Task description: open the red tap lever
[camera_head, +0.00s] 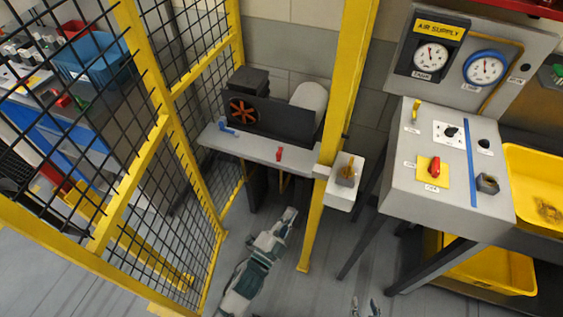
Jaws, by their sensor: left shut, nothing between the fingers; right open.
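A small red lever (279,153) stands on the front of the grey bench (250,146), below the dark machine with the red fan. A blue lever (228,129) sits further left on the same bench. My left gripper (291,213) is shut and empty, below the red lever in the picture and apart from it. My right gripper (366,308) is open at the bottom edge, with only its fingertips showing.
A yellow post (345,90) stands right of the bench, carrying a small white box (345,182). A yellow-framed mesh fence (185,150) is at left. A grey air supply panel (450,200) with gauges and a red knob (434,167) stands at right, beside yellow bins (535,160).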

